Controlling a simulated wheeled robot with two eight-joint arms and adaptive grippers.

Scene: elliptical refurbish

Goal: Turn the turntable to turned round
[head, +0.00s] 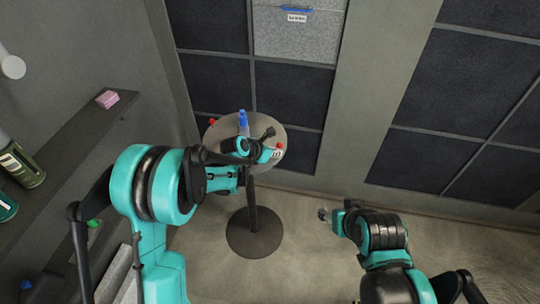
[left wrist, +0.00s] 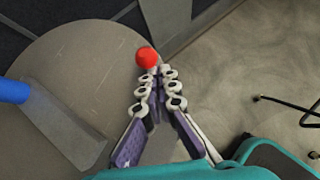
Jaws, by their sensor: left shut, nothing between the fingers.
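The turntable (head: 222,132) is a round grey top on a dark post and round base. A blue upright object (head: 243,118) stands on it and shows partly at the left edge of the left wrist view (left wrist: 12,90). One red knob (head: 211,121) is at its left rim and another red knob (head: 279,145) at its right rim. My left gripper (head: 268,153) is over the right part of the top, shut and empty. In the left wrist view, a red knob (left wrist: 147,57) lies just beyond its fingertips (left wrist: 157,76); contact is unclear. My right gripper (head: 323,214) is away, lower right; its jaw state is unclear.
A wall of dark panels, with one light grey panel (head: 298,38), stands behind the turntable. A shelf (head: 75,130) on the left holds a pink block (head: 107,98) and cans. Carpeted floor (head: 300,265) is clear around the round base (head: 255,233).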

